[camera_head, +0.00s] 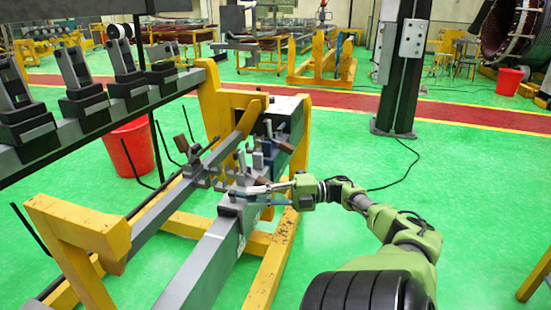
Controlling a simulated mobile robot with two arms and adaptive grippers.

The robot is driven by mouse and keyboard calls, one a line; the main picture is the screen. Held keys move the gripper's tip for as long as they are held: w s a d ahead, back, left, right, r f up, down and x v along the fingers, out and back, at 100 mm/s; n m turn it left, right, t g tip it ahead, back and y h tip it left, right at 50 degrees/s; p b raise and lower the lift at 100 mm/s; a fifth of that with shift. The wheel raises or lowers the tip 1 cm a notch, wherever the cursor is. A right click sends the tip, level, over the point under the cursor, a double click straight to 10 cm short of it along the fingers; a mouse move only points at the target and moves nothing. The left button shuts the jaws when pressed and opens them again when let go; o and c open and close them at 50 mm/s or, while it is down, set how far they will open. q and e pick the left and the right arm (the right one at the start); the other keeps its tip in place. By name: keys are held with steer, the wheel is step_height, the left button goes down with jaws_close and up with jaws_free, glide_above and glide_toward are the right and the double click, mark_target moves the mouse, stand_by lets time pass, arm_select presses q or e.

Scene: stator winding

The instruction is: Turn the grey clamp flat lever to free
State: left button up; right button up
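A grey clamp assembly (240,178) sits on the grey beam of the yellow stand, near the middle of the view. It has several small upright grey parts and brown-ended handles. I cannot clearly tell which part is the flat lever. My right gripper (262,188) comes in from the right, with its thin grey fingers at the right side of the clamp. The fingers overlap the clamp in the picture; whether they touch or grip a lever is too small to tell. My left gripper is not in view.
The yellow stand (78,226) carries the grey beam (205,262). A dark rail with several black blocks (85,100) runs at the left. A red bucket (128,150) stands behind the stand. A dark column (400,70) stands farther back.

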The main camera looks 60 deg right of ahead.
steer(key=v, duration=1)
step_height(320, 180, down, 24)
steer(key=s+d+m+h+p, duration=0.1)
steer(key=s+m+h, duration=0.1)
steer(key=m+h, duration=0.9)
steer(key=s+a+f+m+g+h, duration=0.1)
steer(key=s+a+f+m+g, duration=0.2)
steer(key=f, duration=0.6)
steer(key=s+a+f+m+g, duration=0.1)
steer(key=s+a+f+m, duration=0.2)
steer(key=f, duration=0.5)
steer(key=s+a+f+m+g+p, duration=0.1)
steer(key=s+a+f+m+g, duration=0.2)
steer(key=a+f, duration=0.6)
steer(key=s+a+f+m+g, duration=0.1)
steer(key=s+a+f+g, duration=0.25)
steer(key=a+f, duration=0.45)
steer(key=s+a+f+g, duration=0.1)
steer(key=s+a, duration=0.2)
steer(key=a, duration=0.4)
steer(key=s+a+f+g+y, duration=0.1)
steer(key=s+a, duration=0.1)
steer(key=a, duration=0.5)
steer(key=s+a+f+m+g+y, duration=0.1)
steer(key=s+a, duration=0.2)
steer(key=a, duration=0.4)
steer(key=shift+s+a+g+p, duration=0.3)
steer(key=shift+g+p, duration=0.05)
steer(key=shift+p, duration=0.05)
